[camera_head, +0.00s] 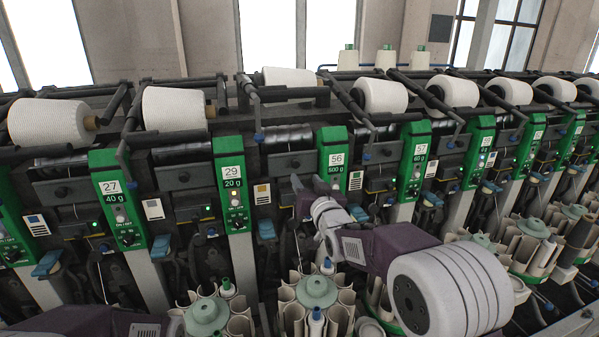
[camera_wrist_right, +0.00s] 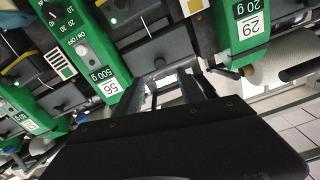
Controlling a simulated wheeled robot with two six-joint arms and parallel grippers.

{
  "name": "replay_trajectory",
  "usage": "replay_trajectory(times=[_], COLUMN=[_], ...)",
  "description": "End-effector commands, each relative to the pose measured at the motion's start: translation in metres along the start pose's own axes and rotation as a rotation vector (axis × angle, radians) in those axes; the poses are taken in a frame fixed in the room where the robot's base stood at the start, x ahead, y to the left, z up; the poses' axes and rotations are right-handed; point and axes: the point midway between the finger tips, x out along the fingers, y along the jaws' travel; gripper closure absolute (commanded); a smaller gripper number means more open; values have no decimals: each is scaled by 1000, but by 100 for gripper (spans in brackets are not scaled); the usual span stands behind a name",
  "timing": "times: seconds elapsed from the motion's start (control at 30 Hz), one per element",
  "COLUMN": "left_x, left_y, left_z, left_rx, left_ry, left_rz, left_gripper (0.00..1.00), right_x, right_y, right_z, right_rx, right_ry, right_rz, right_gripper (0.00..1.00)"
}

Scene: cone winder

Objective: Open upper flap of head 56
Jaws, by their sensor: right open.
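Head 56 has a green panel (camera_head: 333,158) labelled "56, 500 g". It also shows upside down in the right wrist view (camera_wrist_right: 95,78). A dark grey plate with a black knob (camera_head: 292,163) lies just left of this panel; I cannot tell for certain whether it is the upper flap. My right gripper (camera_head: 308,186) is open and empty, pointing at the machine front below that plate. In the right wrist view its two fingers (camera_wrist_right: 170,90) stand apart beside the 56 label. Contact cannot be told. My left gripper is out of view.
Head 29's green panel (camera_head: 233,185) stands left of my right gripper and head 57's panel (camera_head: 414,160) right of it. White yarn cones (camera_head: 173,108) sit above the heads.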

Motion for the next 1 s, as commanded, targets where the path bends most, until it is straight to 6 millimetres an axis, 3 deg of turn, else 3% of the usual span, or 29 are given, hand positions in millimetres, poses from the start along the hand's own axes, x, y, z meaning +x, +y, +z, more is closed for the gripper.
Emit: replay_trajectory(times=[0.4, 0.77, 0.8, 0.97, 1.0], left_x=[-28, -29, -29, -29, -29], left_y=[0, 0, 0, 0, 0], left_z=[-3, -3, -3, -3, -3], left_rx=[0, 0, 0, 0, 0], left_ry=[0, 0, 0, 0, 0], left_rz=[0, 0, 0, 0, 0], left_gripper=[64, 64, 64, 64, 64], right_x=[76, 86, 86, 86, 86], right_y=[0, 0, 0, 0, 0], right_z=[-2, 0, 0, 0, 0], right_rx=[0, 0, 0, 0, 0], right_ry=[-1, -1, -1, -1, -1], right_rz=[0, 0, 1, 1, 1], right_gripper=[53, 53, 56, 100, 100])
